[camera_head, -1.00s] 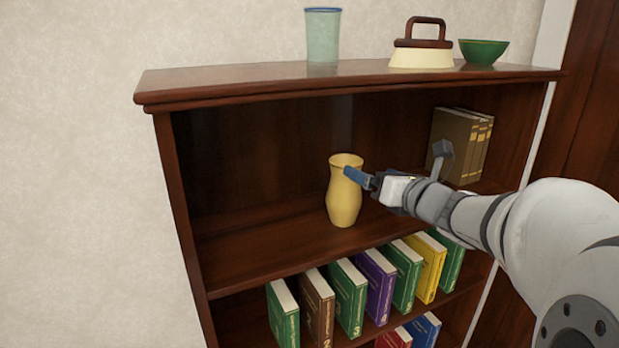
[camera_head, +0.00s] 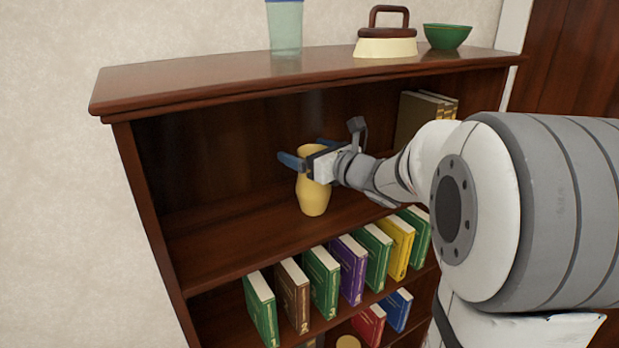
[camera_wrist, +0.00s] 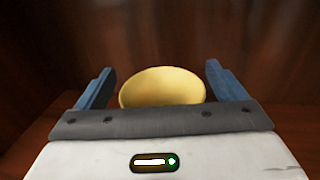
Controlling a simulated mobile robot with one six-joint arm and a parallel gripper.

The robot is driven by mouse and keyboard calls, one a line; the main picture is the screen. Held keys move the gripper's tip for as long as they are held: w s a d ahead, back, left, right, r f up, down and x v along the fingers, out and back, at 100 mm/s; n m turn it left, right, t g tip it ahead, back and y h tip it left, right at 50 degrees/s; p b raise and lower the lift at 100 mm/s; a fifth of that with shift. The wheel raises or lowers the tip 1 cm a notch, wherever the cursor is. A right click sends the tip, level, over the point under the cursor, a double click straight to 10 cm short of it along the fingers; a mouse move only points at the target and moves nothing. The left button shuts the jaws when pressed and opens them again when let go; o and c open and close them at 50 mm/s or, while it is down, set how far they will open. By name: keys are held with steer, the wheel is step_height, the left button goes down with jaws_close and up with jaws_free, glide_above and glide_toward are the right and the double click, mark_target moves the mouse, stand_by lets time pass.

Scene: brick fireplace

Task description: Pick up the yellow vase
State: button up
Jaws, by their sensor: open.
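The yellow vase (camera_head: 313,194) stands upright on the upper shelf of the wooden bookcase. My gripper (camera_head: 306,158) is at the height of its neck, reaching in from the right, and hides part of its upper body. In the wrist view the vase's rim (camera_wrist: 162,88) shows between the two blue fingers of my gripper (camera_wrist: 160,88). The fingers are open, one on each side, with a visible gap to the vase on both sides. The vase's lower part is hidden in the wrist view.
On the bookcase top (camera_head: 200,82) stand a glass (camera_head: 285,28), an iron-like object (camera_head: 386,45) and a green bowl (camera_head: 447,36). Brown books (camera_head: 412,112) stand at the upper shelf's right end, partly behind my arm. Numbered books (camera_head: 325,280) fill the shelf below. The upper shelf's left is clear.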

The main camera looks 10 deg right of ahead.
steer(key=shift+c, duration=0.4)
steer(key=c, duration=1.5)
